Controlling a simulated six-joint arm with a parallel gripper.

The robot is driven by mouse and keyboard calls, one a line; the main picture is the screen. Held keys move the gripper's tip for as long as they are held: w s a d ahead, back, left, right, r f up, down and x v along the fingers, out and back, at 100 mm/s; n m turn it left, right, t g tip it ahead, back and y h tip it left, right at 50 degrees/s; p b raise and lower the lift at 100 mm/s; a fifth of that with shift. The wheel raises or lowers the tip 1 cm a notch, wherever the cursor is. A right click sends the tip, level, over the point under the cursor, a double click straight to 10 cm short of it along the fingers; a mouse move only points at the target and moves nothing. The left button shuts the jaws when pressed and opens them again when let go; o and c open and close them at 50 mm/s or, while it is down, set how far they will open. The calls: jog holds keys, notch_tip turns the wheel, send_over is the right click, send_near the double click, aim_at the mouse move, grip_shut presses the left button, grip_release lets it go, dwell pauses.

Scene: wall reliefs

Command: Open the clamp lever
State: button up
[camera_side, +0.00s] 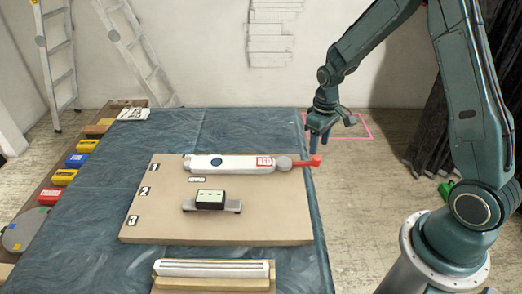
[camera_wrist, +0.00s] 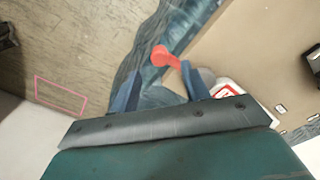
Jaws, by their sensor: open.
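The clamp lever is a red handle (camera_side: 308,162) at the right end of a white cylinder (camera_side: 235,163) labelled "RED", on a tan board (camera_side: 160,215). It points right, past the board's edge. In the wrist view the red lever (camera_wrist: 164,57) shows between and just beyond my fingertips, with part of the white cylinder (camera_wrist: 232,92) to the right. My gripper (camera_side: 319,143) points down just above the lever's right end. In the wrist view its two fingers (camera_wrist: 160,70) are apart with nothing held. Whether a finger touches the lever I cannot tell.
The board lies on a blue-covered table (camera_side: 160,133). A dark block on a grey plate (camera_side: 210,200) sits in front of the cylinder. A slotted white bar (camera_side: 213,268) is at the table's front. Coloured boxes (camera_side: 65,178) line the left.

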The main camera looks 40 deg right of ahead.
aim_at(317, 157)
jog(key=shift+f, duration=2.75)
grip_shut()
